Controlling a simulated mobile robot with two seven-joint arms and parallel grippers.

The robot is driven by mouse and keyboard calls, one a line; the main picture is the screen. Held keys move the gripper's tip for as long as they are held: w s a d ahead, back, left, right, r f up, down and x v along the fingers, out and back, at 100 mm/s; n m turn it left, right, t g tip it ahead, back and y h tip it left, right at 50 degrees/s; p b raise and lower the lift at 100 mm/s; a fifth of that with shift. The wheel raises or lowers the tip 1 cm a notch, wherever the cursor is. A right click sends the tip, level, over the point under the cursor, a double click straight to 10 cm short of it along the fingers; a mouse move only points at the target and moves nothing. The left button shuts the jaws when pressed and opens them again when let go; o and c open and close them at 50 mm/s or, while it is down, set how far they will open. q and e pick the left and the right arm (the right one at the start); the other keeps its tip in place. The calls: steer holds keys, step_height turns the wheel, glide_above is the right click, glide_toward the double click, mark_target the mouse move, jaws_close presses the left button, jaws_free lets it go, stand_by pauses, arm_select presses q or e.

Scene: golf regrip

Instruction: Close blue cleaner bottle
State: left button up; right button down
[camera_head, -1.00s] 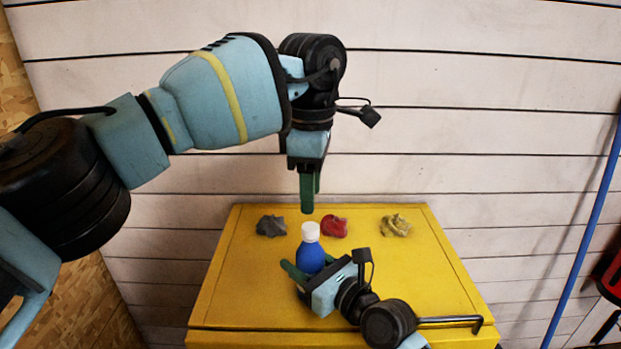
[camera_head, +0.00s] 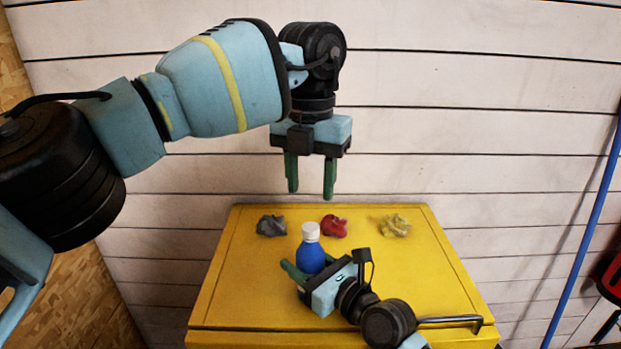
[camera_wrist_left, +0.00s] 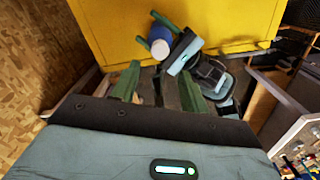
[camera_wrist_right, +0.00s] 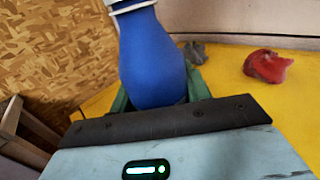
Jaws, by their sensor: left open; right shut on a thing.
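The blue cleaner bottle (camera_head: 311,257) stands upright on the yellow cabinet top, with a white cap (camera_head: 311,230) on its neck. My right gripper (camera_head: 303,270) is shut around the lower body of the bottle; the right wrist view shows the blue body (camera_wrist_right: 152,60) between the green fingers. My left gripper (camera_head: 311,178) is open and empty, fingers pointing down, above the bottle and clear of the cap. In the left wrist view the white cap (camera_wrist_left: 160,49) is seen from above, beyond the left fingertips (camera_wrist_left: 157,82).
The yellow cabinet (camera_head: 420,275) carries a grey crumpled rag (camera_head: 271,225), a red one (camera_head: 334,226) and a yellow one (camera_head: 395,225) along its back. A white plank wall is behind. The right side of the top is mostly clear.

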mark_target(310, 227)
arm_select(q)
steer(key=shift+f, duration=0.1)
stand_by(0.3)
steer(key=shift+f, duration=3.95)
jaws_close()
steer(key=m, duration=0.5)
steer(key=shift+o, duration=0.7)
jaws_free()
step_height(310, 227, up, 12)
